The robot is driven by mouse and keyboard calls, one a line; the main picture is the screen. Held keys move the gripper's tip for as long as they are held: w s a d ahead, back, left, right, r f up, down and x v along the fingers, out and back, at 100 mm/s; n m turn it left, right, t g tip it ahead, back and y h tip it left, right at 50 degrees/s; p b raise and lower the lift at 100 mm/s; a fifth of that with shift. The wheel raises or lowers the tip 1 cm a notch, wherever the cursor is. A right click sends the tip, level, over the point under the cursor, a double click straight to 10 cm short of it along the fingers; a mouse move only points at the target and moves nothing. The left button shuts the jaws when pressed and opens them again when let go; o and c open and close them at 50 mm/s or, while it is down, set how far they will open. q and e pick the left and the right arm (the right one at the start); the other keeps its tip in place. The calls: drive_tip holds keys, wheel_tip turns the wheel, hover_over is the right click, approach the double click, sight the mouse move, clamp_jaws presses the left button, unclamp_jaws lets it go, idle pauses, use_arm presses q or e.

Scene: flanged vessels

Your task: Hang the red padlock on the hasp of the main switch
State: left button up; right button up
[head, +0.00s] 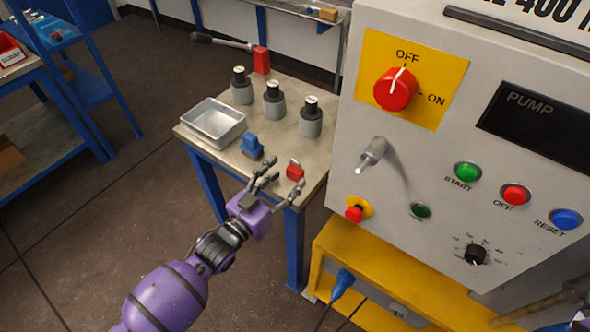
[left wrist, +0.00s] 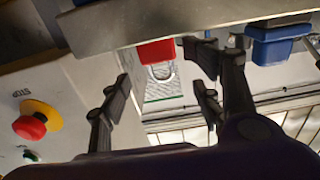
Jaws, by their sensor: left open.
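The red padlock (head: 295,172) is near the front right edge of the small table, beside the cabinet. My left gripper (head: 284,186) is open, with its fingers spread close to the padlock. In the left wrist view the red padlock (left wrist: 157,51) and its pale shackle show beyond the open fingers of my left gripper (left wrist: 160,95), apart from them. The main switch (head: 396,88) is a red knob on a yellow plate, its pointer near OFF. A grey metal peg (head: 372,153) sticks out below it; I cannot tell whether this is the hasp. My right gripper is not visible.
A blue padlock (head: 251,146) is left of the red one. A metal tray (head: 213,122), several grey-and-black flanged vessels (head: 274,100) and a red-ended long tool (head: 261,60) crowd the table (head: 291,87). The cabinet's emergency stop (head: 354,213) projects close to my left gripper's right.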

sight(295, 168)
use_arm(q)
drive_tip(key=x, duration=0.4)
drive_tip(key=shift+w+d+f, duration=0.1)
drive_tip(key=shift+w+d, duration=0.1)
drive_tip(key=shift+w, duration=0.05)
drive_tip(key=shift+w+d+f, duration=0.1)
drive_tip(key=shift+w, duration=0.1)
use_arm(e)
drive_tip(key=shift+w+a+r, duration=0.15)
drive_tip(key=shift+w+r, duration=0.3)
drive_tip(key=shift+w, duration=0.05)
use_arm(q)
drive_tip(key=shift+c, duration=0.5)
drive_tip(key=c, duration=1.1)
drive_tip(key=shift+c, duration=0.6)
drive_tip(key=shift+p, duration=0.3)
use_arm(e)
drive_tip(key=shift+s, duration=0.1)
